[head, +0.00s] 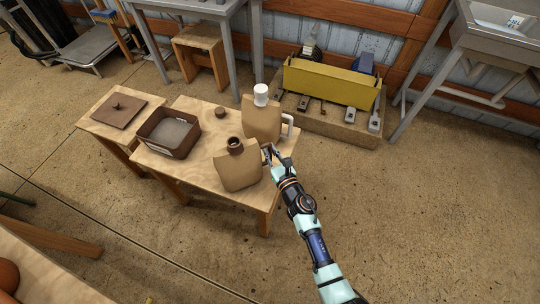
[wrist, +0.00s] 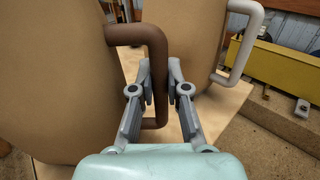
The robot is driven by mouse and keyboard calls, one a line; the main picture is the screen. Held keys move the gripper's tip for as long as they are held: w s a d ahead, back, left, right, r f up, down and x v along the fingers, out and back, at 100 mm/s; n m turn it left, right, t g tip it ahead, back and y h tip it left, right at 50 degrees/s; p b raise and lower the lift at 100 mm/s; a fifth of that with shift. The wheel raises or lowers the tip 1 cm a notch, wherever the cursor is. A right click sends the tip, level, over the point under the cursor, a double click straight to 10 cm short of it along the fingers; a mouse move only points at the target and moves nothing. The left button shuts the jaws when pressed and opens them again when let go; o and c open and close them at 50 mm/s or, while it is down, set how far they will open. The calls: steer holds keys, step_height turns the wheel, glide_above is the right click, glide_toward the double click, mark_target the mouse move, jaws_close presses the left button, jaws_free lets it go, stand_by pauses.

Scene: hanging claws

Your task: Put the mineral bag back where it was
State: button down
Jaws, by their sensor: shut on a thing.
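A tan bag-like container (head: 238,172) with an open brown neck (head: 234,146) is at the front right of the wooden table (head: 190,165). It leans slightly, and I cannot tell whether its base touches the table. My gripper (head: 269,152) is at its right side, and in the wrist view the gripper (wrist: 160,88) is shut on its brown handle (wrist: 153,50). A second tan container (head: 262,122) with a white cap (head: 261,94) and white handle (head: 288,123) stands just behind. No label shows which one is the mineral bag.
A brown cap (head: 220,112) lies on the table behind the containers. A brown open tray (head: 168,133) with grey contents stands to the left. A lower side table (head: 95,118) holds a flat brown lid (head: 118,110). A yellow box (head: 332,83) stands at the back right.

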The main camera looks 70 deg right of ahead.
steer(key=shift+r, duration=0.2)
steer(key=shift+w+f, duration=0.1)
steer(key=shift+f, duration=0.05)
steer(key=c, duration=1.2)
jaws_free()
steer(key=shift+o, duration=0.2)
steer(key=shift+s+a, duration=0.1)
steer(key=shift+s, duration=0.1)
steer(key=p+v, duration=0.1)
steer(key=v, duration=0.6)
